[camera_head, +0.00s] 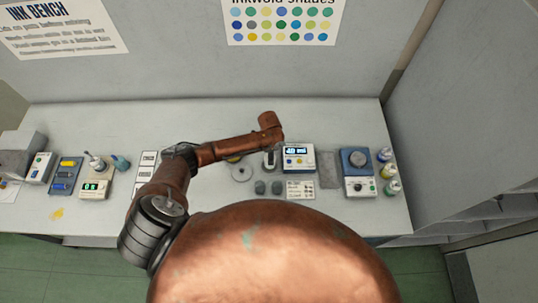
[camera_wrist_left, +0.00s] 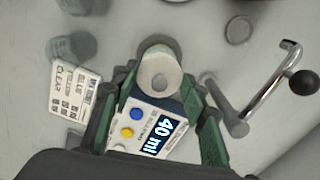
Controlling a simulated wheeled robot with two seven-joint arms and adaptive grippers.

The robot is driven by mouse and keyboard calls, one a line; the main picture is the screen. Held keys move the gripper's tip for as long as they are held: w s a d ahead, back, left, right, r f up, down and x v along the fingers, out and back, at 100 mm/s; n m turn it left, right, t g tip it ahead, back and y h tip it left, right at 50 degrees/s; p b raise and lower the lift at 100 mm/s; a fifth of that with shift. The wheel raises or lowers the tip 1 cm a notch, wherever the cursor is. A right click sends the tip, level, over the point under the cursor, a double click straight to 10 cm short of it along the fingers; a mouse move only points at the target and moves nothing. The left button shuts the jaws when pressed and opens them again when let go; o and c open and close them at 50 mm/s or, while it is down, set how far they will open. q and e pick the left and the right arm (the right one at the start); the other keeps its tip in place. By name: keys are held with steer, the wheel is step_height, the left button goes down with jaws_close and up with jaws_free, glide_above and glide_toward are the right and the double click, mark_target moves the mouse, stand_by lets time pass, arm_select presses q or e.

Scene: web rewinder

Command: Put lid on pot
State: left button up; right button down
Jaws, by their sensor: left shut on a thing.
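In the head view my left gripper (camera_head: 269,160) shows small below the end of my arm, left of the display device. My right gripper is not in view.
A round disc (camera_head: 242,173) lies left of the pots. A metal crank (camera_wrist_left: 265,95) with a black knob stands near the fingers.

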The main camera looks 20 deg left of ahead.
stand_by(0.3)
arm_select(q)
steer(key=shift+p, duration=0.35)
stand_by(0.5)
steer(key=o, duration=0.8)
steer(key=shift+o, duration=0.3)
steer(key=o, duration=0.4)
steer(key=shift+o, duration=0.2)
